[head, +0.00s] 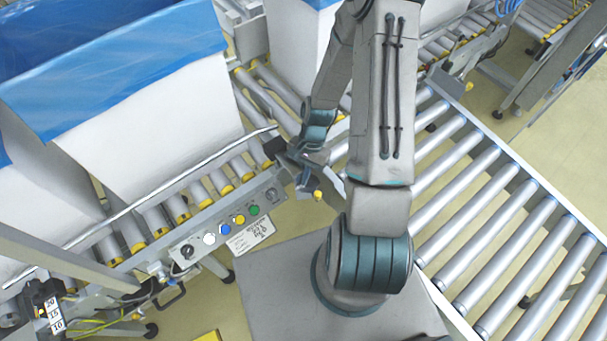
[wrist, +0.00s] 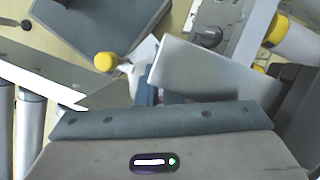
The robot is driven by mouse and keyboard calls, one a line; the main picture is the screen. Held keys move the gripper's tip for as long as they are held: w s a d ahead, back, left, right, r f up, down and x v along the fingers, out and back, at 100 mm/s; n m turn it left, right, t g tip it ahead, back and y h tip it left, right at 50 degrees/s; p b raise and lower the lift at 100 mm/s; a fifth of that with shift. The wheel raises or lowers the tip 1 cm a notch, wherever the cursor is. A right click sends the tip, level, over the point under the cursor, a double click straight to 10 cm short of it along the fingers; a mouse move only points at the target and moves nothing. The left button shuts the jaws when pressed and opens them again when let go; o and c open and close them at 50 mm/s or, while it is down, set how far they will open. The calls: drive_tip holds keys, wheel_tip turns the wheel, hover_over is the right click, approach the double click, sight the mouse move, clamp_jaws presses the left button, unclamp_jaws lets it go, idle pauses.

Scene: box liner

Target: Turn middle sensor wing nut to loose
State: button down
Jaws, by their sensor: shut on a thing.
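My gripper (head: 312,178) is at the right end of the conveyor's control-panel rail, beside a small yellow cap (head: 318,195). In the wrist view the yellow cap (wrist: 104,62) is joined to a white piece (wrist: 143,50) in front of my gripper (wrist: 147,78). The jaws are shut on a small part among the fingers. It appears to be the middle sensor wing nut, but the fingers hide most of it, so its turn angle cannot be read. A blue part (wrist: 147,95) shows between the fingers.
The control panel (head: 225,225) with coloured buttons is left of my gripper. A tall box with a blue liner (head: 120,80) stands on the yellow-ended rollers. A dark block (head: 274,147) sits close to my gripper. A roller conveyor (head: 480,200) runs along the right.

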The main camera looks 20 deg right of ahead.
drive_tip(key=c, duration=1.6)
unclamp_jaws()
